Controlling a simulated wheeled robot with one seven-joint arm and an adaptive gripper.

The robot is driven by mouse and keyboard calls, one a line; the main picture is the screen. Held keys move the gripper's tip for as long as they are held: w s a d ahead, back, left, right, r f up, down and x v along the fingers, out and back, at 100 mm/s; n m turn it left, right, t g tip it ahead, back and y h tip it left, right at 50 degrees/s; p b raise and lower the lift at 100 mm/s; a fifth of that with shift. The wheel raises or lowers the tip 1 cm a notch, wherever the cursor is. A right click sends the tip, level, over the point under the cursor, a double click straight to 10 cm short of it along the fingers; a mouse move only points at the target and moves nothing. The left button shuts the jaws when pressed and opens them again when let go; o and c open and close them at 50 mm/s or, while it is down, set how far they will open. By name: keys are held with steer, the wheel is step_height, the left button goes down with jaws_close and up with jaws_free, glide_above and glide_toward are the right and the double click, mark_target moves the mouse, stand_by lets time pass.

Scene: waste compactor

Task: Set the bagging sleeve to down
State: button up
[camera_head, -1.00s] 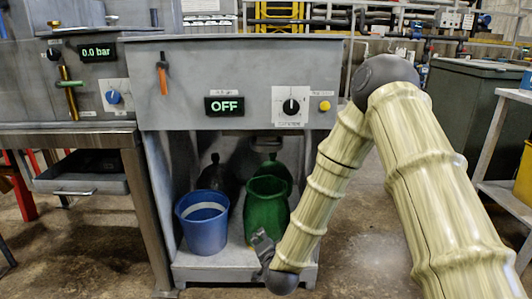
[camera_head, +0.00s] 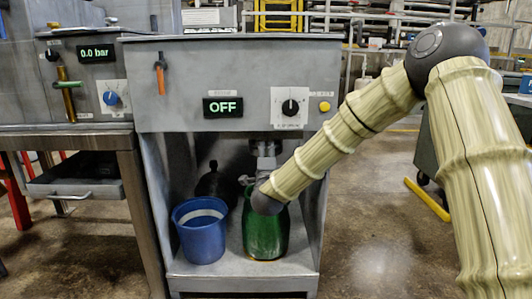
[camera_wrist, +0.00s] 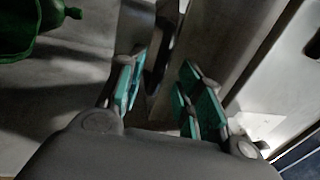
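I cannot tell for sure which part is the bagging sleeve. The front panel (camera_head: 190,115) of the compactor carries an orange-handled lever (camera_head: 161,75) hanging down at left, a display (camera_head: 223,107) reading OFF, a black rotary knob (camera_head: 290,107) and a yellow button (camera_head: 324,107). The labels are too small to read. My gripper (camera_head: 262,158) is in the open bay just under the panel, above the green vessel. In the wrist view my gripper (camera_wrist: 162,92) has its teal-padded fingers apart, with a dark strip and grey metal beyond them, and no held object shows.
In the bay stand a blue bucket (camera_head: 200,240) at left and a green vessel (camera_head: 265,235) right of it, partly behind my wrist. A dark bottle-like shape (camera_head: 210,182) is behind them. A bench with a 0.0 bar display (camera_head: 96,56) adjoins at left.

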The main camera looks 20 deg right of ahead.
mark_target(266, 148)
steer(key=shift+b+x, duration=0.55)
steer(key=shift+x, duration=1.55)
jaws_close()
